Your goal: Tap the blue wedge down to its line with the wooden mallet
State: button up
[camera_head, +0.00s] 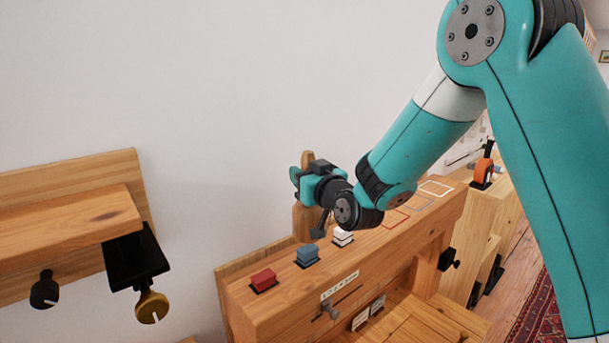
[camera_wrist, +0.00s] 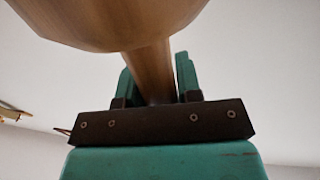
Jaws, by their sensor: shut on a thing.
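My gripper (camera_head: 300,182) is shut on the wooden mallet's handle (camera_head: 307,158), which stands roughly upright. The mallet's wide wooden head (camera_head: 303,226) hangs below the gripper. In the wrist view the round head (camera_wrist: 115,22) fills the top, and the handle (camera_wrist: 150,72) sits between the two teal fingers (camera_wrist: 155,85). The blue wedge (camera_head: 307,253) stands in a dark slot on the timber bench top, just below the mallet head in the picture. I cannot tell how far the head is from the wedge. No line on the wedge can be made out.
A red wedge (camera_head: 263,278) is left of the blue one, and a white wedge (camera_head: 343,237) right of it. Flat outlined squares (camera_head: 434,188) lie farther along the top. A wooden shelf (camera_head: 60,223) with a black bracket (camera_head: 135,262) is at left. An orange tool (camera_head: 484,168) stands at right.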

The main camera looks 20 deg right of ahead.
notch_tip(320, 180, down, 5)
jog(key=b, duration=0.5)
jog(key=shift+r, duration=0.15)
jog(key=shift+r+p, duration=0.65)
notch_tip(320, 180, up, 5)
jog(key=p, duration=0.3)
jog(key=shift+f, duration=0.25)
jog(key=shift+f+b, duration=0.8)
jog(key=shift+b, duration=0.35)
